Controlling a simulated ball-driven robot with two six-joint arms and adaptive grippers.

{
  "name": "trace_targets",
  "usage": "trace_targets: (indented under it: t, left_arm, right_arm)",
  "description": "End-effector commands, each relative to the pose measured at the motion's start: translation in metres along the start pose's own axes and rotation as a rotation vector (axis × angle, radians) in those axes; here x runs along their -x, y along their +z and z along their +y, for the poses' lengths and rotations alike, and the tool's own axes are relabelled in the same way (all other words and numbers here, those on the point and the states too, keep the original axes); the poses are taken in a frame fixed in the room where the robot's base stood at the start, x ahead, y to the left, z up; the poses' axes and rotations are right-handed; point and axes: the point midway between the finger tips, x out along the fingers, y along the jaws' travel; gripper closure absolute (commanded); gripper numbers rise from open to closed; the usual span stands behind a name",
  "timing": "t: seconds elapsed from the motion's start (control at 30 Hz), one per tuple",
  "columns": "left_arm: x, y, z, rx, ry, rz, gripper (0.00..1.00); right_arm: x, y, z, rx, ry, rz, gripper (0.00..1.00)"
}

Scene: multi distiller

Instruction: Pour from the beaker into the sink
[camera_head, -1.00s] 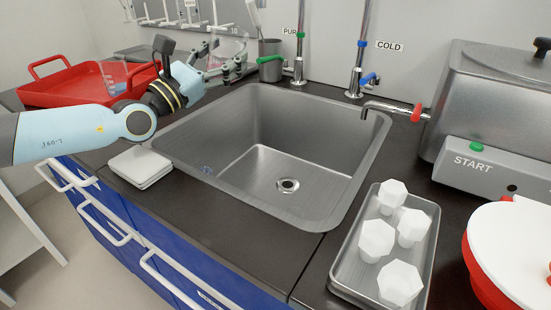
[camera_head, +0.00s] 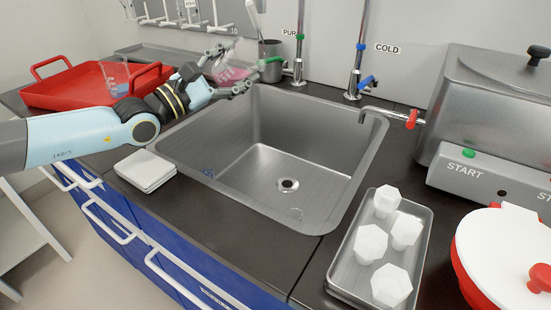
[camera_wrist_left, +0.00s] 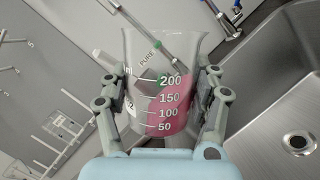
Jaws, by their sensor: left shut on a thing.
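My left gripper (camera_head: 232,74) is shut on a clear glass beaker (camera_head: 231,75) near the back left corner of the metal sink (camera_head: 325,135). In the left wrist view, the gripper's fingers (camera_wrist_left: 165,95) press on both sides of the beaker (camera_wrist_left: 162,112). Pink liquid is in it, its surface slanting up towards the right, so the beaker is tilted. The sink (camera_wrist_left: 262,100) and its drain lie to the right of the beaker there. No stream of liquid shows. The gripper partly hides the beaker in the head view. My right gripper is out of view.
A red tray (camera_head: 60,92) stands at the left. A grey cup (camera_head: 270,60) and taps (camera_head: 355,75) stand behind the sink. A metal tray (camera_head: 345,275) with several white pieces is at the front right, beside a distiller (camera_head: 490,120). White pads (camera_head: 145,170) lie front left.

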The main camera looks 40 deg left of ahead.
Motion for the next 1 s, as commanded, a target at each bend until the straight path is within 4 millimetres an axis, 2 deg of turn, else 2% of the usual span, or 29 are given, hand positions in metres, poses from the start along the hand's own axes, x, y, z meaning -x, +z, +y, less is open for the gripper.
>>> trace_targets:
  t: [0.4, 1.0]
  left_arm:
    - [0.003, -0.010, -0.012, -0.107, -0.034, 0.000, 0.75]
    - [0.004, -0.012, -0.017, -0.250, -0.079, 0.000, 0.75]
  right_arm:
    - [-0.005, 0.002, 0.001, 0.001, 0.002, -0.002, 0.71]
    - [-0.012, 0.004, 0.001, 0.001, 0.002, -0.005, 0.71]
